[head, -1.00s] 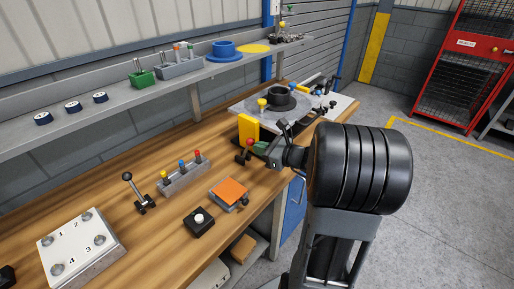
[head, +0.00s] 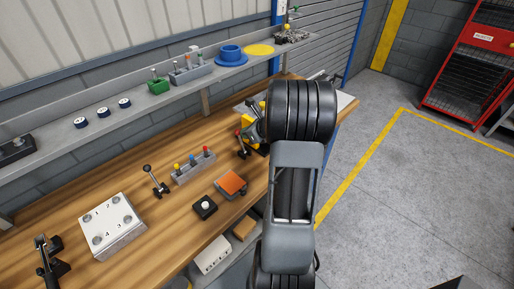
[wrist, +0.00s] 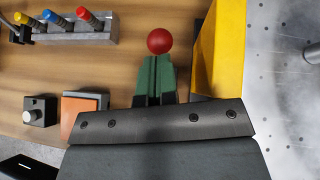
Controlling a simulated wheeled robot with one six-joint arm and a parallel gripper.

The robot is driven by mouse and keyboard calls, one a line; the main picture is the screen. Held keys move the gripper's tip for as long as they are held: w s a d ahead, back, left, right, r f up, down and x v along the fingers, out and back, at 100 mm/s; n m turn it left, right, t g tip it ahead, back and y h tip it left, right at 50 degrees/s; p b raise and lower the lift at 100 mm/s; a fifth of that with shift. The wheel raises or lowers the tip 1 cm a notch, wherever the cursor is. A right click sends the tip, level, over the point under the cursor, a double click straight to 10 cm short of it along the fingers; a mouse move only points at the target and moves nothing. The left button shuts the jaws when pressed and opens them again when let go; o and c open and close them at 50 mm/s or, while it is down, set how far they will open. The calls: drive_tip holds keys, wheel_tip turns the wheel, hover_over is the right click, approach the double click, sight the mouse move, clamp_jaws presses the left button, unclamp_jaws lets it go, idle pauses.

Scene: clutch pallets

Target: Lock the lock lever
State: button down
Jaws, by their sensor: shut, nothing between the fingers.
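A lever with a red ball knob (head: 237,133) stands on the wooden bench, just left of my gripper. Its knob leans left of its dark base. The red knob also shows in the wrist view (wrist: 160,40), right at the tips of my gripper (wrist: 155,60). The green fingers are shut with nothing between them; whether they touch the knob is unclear. In the head view my arm hides most of the gripper. A second lever with a black knob (head: 147,168) stands further left on the bench, tilted left. No label shows which is the lock lever.
A yellow block (wrist: 218,50) stands close right of my fingers, beside a metal plate (wrist: 285,90). An orange pad (head: 232,184), a white-button box (head: 205,206) and a peg block (head: 193,170) lie nearby. A numbered box (head: 113,224) and a toggle clamp (head: 46,258) are further left.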

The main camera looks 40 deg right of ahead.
drive_tip(key=shift+w, duration=0.3)
idle(0.5)
drive_tip(key=w+r+v, duration=0.1)
drive_tip(key=v, duration=1.2)
drive_tip(key=shift+r, duration=0.15)
idle(0.4)
